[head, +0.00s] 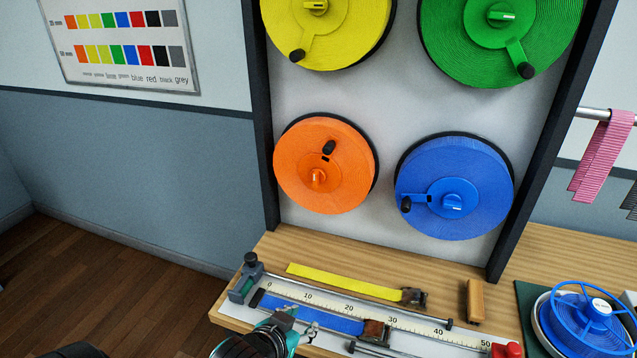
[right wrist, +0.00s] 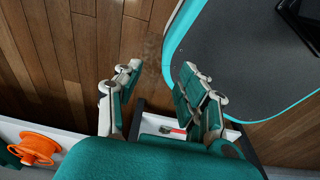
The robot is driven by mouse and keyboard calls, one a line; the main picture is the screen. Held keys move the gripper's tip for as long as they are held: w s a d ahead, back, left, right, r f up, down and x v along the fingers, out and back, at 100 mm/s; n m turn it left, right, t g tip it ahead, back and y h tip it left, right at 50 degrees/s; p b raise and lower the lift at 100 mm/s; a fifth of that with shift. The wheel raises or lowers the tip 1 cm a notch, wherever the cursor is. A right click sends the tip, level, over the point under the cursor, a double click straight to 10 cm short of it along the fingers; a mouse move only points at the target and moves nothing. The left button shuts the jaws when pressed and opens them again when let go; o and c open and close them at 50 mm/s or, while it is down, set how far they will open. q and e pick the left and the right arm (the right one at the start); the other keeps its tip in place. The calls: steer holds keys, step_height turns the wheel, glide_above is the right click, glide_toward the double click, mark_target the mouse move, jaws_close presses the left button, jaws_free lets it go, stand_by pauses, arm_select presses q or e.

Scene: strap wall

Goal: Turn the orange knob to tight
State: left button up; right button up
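The orange knob (head: 317,180) sits at the centre of the orange strap reel (head: 291,160), low on the left of the wall panel. The reel's crank with a black grip (head: 330,147) points up. The knob's setting marks are too small to read. My left gripper (head: 298,321) is at the bottom of the head view, over the bench front and well below the reel. Its fingertips look apart, with nothing clearly held. In the right wrist view my right gripper (right wrist: 158,86) is open and empty, above the wooden floor. Nothing touches the knob.
Yellow (head: 365,40), green (head: 545,40) and blue (head: 475,190) reels surround the orange one. The bench below holds a ruler (head: 410,322), a yellow strap (head: 340,281) and a blue strap (head: 310,312). An orange spool (right wrist: 36,148) lies at left in the right wrist view.

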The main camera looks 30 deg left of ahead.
mark_target(314, 181)
arm_select(q)
steer(key=w+a+r+n+t+y, duration=0.1)
steer(key=w+a+r+t+y, duration=0.2)
steer(key=r, duration=0.6)
steer(key=w+a+r+n+t, duration=0.15)
steer(key=a+r+t, duration=0.25)
steer(key=r, duration=0.4)
steer(key=x, duration=0.8)
steer(key=p+x, duration=0.1)
steer(key=x, duration=0.8)
steer(key=shift+w+d+r, duration=0.1)
steer(key=shift+d+r, duration=0.05)
steer(key=shift+r, duration=0.05)
arm_select(e)
steer(key=shift+s+d+r, duration=0.15)
steer(key=shift+s+r, duration=0.25)
steer(key=shift+s, duration=0.15)
arm_select(q)
jaws_close()
